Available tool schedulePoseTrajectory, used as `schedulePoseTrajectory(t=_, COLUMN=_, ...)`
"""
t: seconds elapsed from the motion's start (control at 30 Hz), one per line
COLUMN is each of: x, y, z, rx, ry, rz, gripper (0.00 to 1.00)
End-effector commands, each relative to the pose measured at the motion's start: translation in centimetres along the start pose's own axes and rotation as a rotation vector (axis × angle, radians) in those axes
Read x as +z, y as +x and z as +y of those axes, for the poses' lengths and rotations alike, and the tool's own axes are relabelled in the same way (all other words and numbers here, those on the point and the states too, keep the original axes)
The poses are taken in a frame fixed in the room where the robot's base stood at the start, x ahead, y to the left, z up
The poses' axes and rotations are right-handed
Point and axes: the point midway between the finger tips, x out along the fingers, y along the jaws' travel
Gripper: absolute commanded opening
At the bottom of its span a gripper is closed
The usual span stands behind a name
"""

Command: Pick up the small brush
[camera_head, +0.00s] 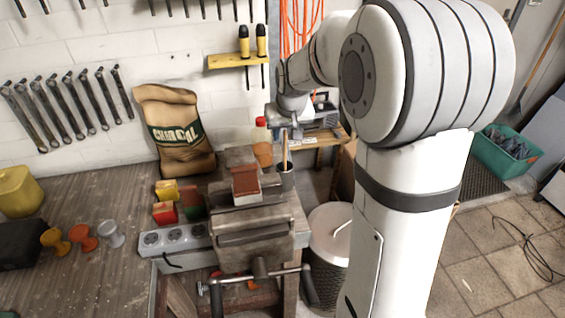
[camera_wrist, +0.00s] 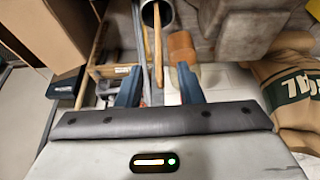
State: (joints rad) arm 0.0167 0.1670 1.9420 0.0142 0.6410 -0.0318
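A dark round cup (camera_head: 287,180) stands beside the vise, with a wooden handle (camera_head: 285,150) rising from it. My gripper (camera_head: 284,131) is above the cup. In the wrist view its two blue fingers (camera_wrist: 158,84) are apart and empty, with a handle tip in line with the gap. I cannot tell whether the tip is between the fingers.
The grey vise (camera_head: 255,222), with a reddish block (camera_head: 245,180) on top, is left of the cup. An orange bottle with a red cap (camera_head: 262,146) is close behind-left. A charcoal bag (camera_head: 175,130) leans on the wall.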

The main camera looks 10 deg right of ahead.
Motion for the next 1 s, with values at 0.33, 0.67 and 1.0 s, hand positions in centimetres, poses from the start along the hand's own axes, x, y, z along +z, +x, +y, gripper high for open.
schedulePoseTrajectory(t=0.33, x=0.0, y=1.7, z=0.0, rx=0.000, ry=0.001, rz=0.002, gripper=0.34)
schedulePoseTrajectory(t=0.67, x=0.0, y=1.7, z=0.1, rx=0.001, ry=0.001, rz=0.001, gripper=0.11)
schedulePoseTrajectory(t=1.0, x=0.0, y=1.7, z=0.1, rx=0.001, ry=0.002, rz=0.001, gripper=0.00)
